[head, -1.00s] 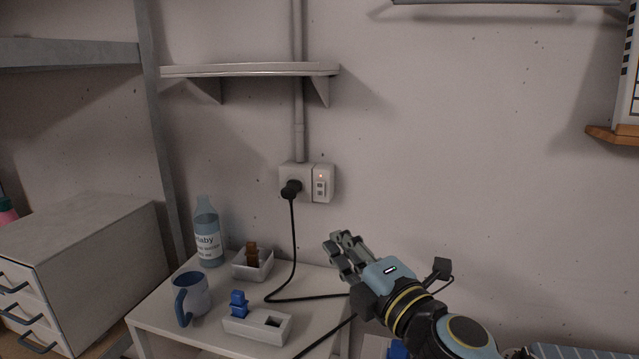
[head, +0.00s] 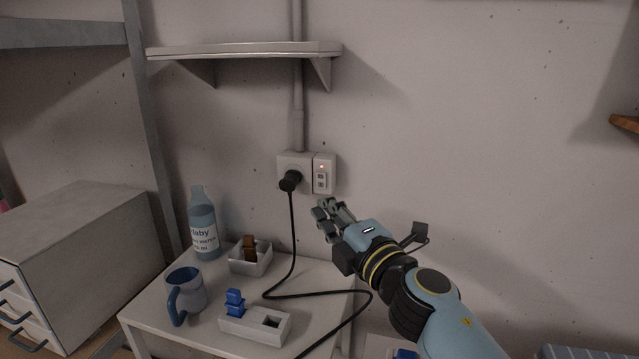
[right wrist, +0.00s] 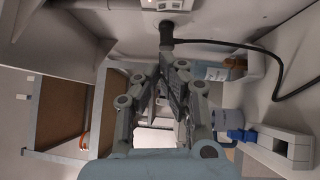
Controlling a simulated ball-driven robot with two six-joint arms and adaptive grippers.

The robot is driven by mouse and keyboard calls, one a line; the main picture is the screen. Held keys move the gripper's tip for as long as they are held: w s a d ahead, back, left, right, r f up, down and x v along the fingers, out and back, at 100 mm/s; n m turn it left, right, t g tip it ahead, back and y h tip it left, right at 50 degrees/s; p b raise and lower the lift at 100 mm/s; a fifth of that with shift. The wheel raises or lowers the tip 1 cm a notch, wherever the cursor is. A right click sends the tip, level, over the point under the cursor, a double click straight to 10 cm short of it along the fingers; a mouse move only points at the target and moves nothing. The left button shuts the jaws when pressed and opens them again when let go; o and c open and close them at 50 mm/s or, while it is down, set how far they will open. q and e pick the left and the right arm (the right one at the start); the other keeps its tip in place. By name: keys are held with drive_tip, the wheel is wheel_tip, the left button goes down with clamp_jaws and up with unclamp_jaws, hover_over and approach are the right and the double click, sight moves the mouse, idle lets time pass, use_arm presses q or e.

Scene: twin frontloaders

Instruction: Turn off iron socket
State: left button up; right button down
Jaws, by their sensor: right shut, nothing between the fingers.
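The wall socket (head: 289,160) has a black plug (head: 290,181) in it, with a black cord hanging down to the small table. Right beside it is the switch plate (head: 324,180), with a small lit orange light above its rocker. My right gripper (head: 325,211) is shut and empty, just below the switch plate and apart from it. The right wrist view shows its fingers (right wrist: 165,85) close together, with the plug (right wrist: 166,33) beyond them. My left gripper is not in view.
A white table (head: 190,335) below holds a blue mug (head: 187,290), a labelled bottle (head: 203,225), a white tray (head: 262,262) with a brown piece, and a white block (head: 255,325) with a blue piece. A shelf (head: 245,50) juts out above the socket.

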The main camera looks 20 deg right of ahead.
sight(321, 181)
drive_tip(key=w, duration=0.5)
drive_tip(key=w+d+r+b, duration=0.1)
drive_tip(key=w, duration=0.2)
drive_tip(key=shift+w+d, duration=0.1)
drive_tip(key=shift+w, duration=0.2)
drive_tip(key=shift+w+d+r, duration=0.1)
drive_tip(key=shift+w+r, duration=0.05)
drive_tip(key=shift+w, duration=0.05)
drive_tip(key=shift+p, duration=0.3)
